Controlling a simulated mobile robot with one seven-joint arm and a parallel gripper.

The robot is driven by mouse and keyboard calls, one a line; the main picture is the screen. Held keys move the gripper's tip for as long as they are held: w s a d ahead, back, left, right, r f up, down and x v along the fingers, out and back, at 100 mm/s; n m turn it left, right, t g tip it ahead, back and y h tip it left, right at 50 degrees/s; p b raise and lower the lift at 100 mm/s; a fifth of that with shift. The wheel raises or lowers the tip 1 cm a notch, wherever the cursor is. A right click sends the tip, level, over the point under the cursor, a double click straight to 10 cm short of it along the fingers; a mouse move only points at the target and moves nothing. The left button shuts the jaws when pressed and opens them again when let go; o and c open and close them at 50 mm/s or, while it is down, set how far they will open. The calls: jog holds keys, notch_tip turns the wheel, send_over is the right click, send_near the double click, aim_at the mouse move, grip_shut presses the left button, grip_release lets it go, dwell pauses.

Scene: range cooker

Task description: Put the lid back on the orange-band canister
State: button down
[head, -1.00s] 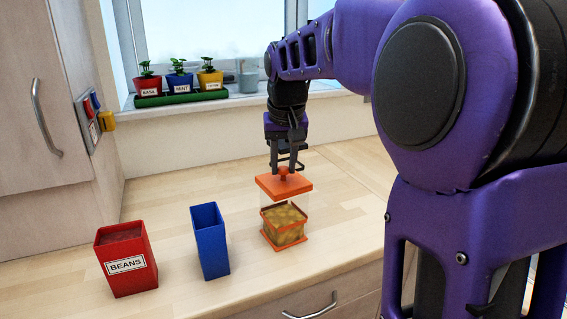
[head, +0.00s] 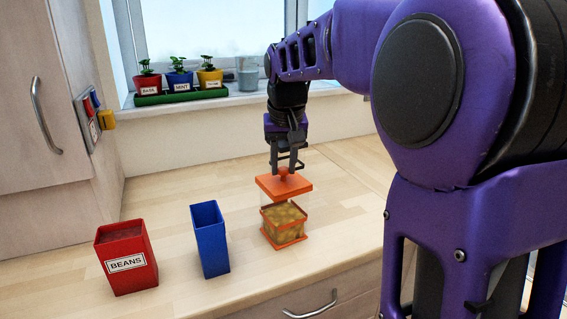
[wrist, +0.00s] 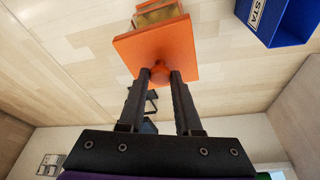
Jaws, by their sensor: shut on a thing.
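The orange-band canister (head: 284,225) stands upright on the worktop, clear-walled with orange bands and a tan filling. In the wrist view my gripper (wrist: 161,75) has a finger on each side of the knob, and the lid (wrist: 157,48) hides most of the canister (wrist: 158,13).
A blue open canister (head: 210,240) stands left of the orange-band canister, and a red BEANS canister (head: 127,258) farther left. Potted herbs (head: 179,78) and a grey cup (head: 247,74) are on the windowsill behind. The worktop right of the canister is clear.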

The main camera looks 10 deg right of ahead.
jog(key=shift+f, duration=0.1)
dwell(0.3)
jog(key=shift+c, duration=0.2)
grip_release()
dwell(0.4)
jog(key=shift+r+p, duration=3.2)
jog(key=shift+r, duration=0.35)
grip_shut()
